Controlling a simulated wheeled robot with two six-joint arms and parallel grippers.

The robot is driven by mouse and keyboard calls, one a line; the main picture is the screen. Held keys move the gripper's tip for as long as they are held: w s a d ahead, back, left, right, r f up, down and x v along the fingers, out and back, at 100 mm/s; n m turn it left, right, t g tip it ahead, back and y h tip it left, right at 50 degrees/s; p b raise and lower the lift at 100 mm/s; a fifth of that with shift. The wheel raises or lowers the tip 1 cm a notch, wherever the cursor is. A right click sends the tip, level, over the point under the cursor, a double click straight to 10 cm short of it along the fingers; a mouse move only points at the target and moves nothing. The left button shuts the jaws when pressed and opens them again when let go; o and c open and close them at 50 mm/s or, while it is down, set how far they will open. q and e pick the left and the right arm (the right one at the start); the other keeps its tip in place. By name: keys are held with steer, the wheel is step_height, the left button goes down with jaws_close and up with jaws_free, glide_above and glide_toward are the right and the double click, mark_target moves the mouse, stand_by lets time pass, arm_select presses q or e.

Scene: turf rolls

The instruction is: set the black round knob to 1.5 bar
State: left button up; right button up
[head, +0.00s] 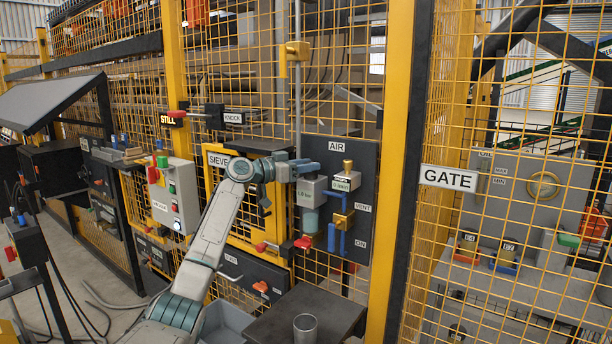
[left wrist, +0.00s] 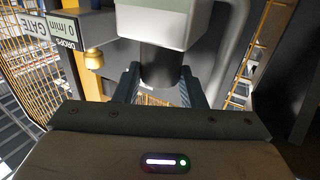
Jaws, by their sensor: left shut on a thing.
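The black round knob (left wrist: 160,68) shows in the left wrist view as a short dark cylinder against a pale grey-green block (left wrist: 160,22). My left gripper (left wrist: 159,85) has one finger on each side of it and is shut on it. In the head view my left gripper (head: 306,168) is at the top of a grey regulator block (head: 311,192) on the dark AIR panel (head: 368,168); the fingers hide the knob there. The label on that block is too small to read surely. My right gripper is not in view.
Yellow mesh and posts surround the panel. A GATE sign (head: 449,178) is to the right.

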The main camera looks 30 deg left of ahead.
arm_select(q)
steer(key=shift+h, duration=0.3)
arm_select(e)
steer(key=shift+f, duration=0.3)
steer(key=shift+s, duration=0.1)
arm_select(q)
steer(key=o, duration=1)
steer(key=shift+s+a+f+b, duration=0.2)
steer(key=shift+s+a+b, duration=0.1)
steer(key=shift+s+b, duration=0.2)
steer(key=b+v, duration=0.3)
steer(key=v, duration=0.6)
steer(key=shift+s+r+b, duration=0.2)
steer(key=shift+s+b, duration=0.05)
steer(key=shift+b, duration=0.1)
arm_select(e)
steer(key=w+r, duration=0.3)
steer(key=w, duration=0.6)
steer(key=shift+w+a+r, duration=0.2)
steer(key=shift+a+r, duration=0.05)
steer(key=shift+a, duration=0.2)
arm_select(q)
steer(key=shift+a, duration=0.1)
